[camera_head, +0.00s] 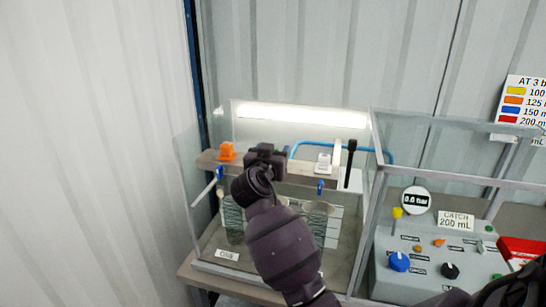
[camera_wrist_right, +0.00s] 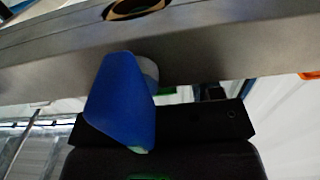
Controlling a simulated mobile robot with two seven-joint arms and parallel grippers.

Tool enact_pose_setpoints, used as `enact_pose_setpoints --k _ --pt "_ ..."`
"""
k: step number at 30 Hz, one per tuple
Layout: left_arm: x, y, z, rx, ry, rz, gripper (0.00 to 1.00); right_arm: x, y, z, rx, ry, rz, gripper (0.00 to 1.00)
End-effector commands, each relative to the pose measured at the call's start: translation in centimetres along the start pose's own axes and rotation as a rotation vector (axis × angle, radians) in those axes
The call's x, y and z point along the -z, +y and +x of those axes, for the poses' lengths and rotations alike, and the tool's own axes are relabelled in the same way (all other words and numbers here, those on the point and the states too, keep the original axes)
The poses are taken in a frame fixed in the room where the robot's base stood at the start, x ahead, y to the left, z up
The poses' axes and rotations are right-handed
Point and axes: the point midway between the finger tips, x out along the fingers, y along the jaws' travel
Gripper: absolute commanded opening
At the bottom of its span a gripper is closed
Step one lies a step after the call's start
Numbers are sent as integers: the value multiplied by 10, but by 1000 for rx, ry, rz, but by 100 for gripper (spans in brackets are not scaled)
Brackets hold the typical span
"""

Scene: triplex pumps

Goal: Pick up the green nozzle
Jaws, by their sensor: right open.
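No green nozzle can be made out for certain in the head view. A small green piece (camera_head: 489,229) sits on the grey control panel at the right; it is too small to tell what it is. My right gripper (camera_head: 265,156) is open, at the beam inside the clear-walled tank, well left of that panel. In the right wrist view, a blue tapered piece (camera_wrist_right: 120,100) hangs below a grey beam, in front of the dark gripper body. A little green (camera_wrist_right: 140,150) shows just under its tip; I cannot tell what it belongs to. My left gripper is not in view.
The grey panel (camera_head: 385,283) carries knobs and yellow and orange pieces. Clear walls enclose the tank.

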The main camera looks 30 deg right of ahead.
Motion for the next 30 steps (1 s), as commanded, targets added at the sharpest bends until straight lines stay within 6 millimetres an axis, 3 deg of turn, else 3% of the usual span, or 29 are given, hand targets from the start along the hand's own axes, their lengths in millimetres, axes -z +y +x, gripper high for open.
enact_pose_setpoints --k 6,17,25,30 --pt "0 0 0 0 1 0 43 0 0 0 0 0 0 60" --pt "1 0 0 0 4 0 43 0 0 0 0 0 0 6" --pt "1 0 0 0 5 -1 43 2 0 0 0 1 1 5" --pt "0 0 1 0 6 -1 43 18 0 0 0 3 5 5"
